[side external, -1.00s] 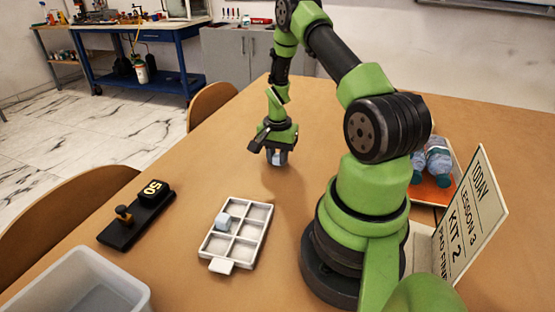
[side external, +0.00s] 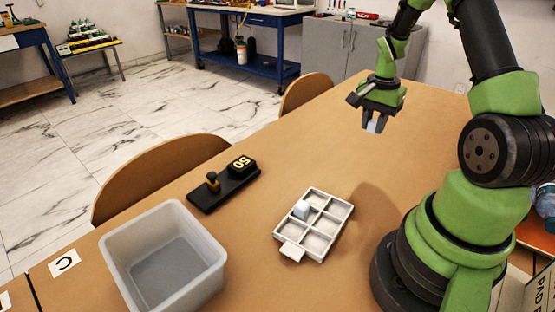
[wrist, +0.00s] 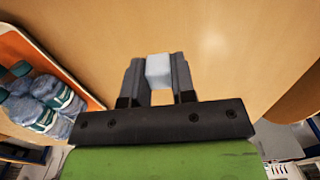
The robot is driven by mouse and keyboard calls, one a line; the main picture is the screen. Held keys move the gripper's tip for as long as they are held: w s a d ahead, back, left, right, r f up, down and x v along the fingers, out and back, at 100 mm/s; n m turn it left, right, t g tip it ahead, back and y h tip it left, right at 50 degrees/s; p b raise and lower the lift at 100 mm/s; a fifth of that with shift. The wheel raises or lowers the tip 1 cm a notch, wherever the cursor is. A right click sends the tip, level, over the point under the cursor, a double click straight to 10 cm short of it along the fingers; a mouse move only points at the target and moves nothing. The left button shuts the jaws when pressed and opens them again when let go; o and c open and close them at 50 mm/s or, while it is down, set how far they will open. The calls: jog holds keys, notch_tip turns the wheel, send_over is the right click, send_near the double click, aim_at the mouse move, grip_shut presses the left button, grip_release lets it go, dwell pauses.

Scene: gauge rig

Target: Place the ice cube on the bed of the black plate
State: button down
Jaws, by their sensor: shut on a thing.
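My gripper (side external: 376,125) is shut on a pale ice cube (wrist: 158,70), held between its fingertips above the table; the cube also shows in the side view (side external: 372,127). The black plate (side external: 229,187) lies on the table, left of and nearer the camera than my gripper. A black block marked 50 (side external: 241,165) is at its far end and a brass-coloured knob (side external: 212,182) is toward its near end. Another ice cube (side external: 301,209) sits in a left compartment of the white tray (side external: 291,251).
A translucent bin (side external: 215,278) stands at the near left, beside a card marked C (side external: 65,262). Bottles (wrist: 48,100) lie on an orange-based tray (wrist: 22,48) in the wrist view. Chairs (side external: 160,165) line the table's left edge. The table between gripper and plate is clear.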

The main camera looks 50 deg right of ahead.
jog(key=w+a, duration=0.5)
jog(key=w, duration=0.5)
send_over(226, 181)
notch_tip(226, 181, down, 4)
jog(key=shift+r, duration=0.1)
jog(key=shift+f, duration=2.05)
jog(key=shift+f, duration=0.1)
jog(key=c, duration=0.9)
grip_release()
jog(key=shift+c, duration=0.2)
